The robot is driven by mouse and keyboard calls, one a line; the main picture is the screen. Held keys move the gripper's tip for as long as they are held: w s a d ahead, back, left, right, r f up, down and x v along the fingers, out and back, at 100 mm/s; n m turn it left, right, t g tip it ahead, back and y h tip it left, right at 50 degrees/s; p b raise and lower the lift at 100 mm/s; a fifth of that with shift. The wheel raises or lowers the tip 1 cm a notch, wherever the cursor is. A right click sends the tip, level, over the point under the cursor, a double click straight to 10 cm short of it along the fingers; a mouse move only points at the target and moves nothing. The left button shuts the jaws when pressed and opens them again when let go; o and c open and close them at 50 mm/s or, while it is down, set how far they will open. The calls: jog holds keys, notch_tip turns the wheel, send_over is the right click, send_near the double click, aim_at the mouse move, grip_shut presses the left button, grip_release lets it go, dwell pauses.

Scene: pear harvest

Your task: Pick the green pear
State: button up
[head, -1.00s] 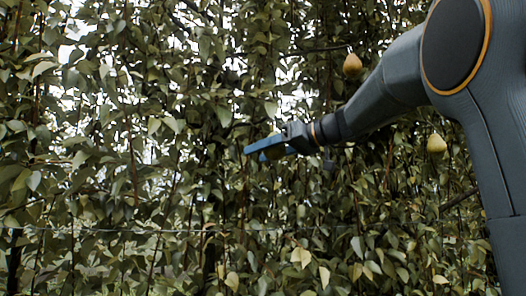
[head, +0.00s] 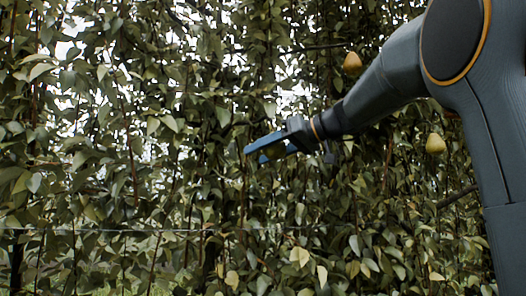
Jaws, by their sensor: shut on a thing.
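My gripper (head: 262,152) is in the middle of the head view, in front of the leaf wall, with its blue fingers pointing left. It is shut on a green pear (head: 272,152). Only a small dull green part of the pear shows between the fingers; the rest is hidden by them.
A yellowish pear (head: 352,63) hangs above my arm, near the upper right. Another yellowish pear (head: 435,144) hangs below my arm at the right. Dense leaves and thin branches fill the view behind the gripper. A thin wire (head: 130,230) runs across the lower part.

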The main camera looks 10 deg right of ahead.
aim_at(272, 147)
jog(key=shift+s+m+g+p, duration=0.3)
jog(key=shift+s+g+p, duration=0.1)
jog(key=shift+p, duration=0.45)
jog(key=shift+s+r+m+g+h+p, duration=0.25)
jog(key=shift+s+m+g+h+p, duration=0.5)
jog(key=shift+p, duration=2.5)
jog(key=shift+s+g+y, duration=0.25)
jog(key=shift+s+g, duration=0.1)
jog(key=shift+s+r+m+g, duration=0.25)
jog(key=shift+s+m+g, duration=0.2)
jog(key=shift+s+g, duration=0.05)
jog(key=shift+s+f+b, duration=0.25)
jog(key=shift+s+b, duration=0.55)
jog(key=shift+s, duration=0.45)
jog(key=shift+s+f+b, duration=0.25)
jog(key=shift+s+b, duration=0.55)
jog(key=shift+s, duration=0.45)
jog(key=shift+b, duration=0.4)
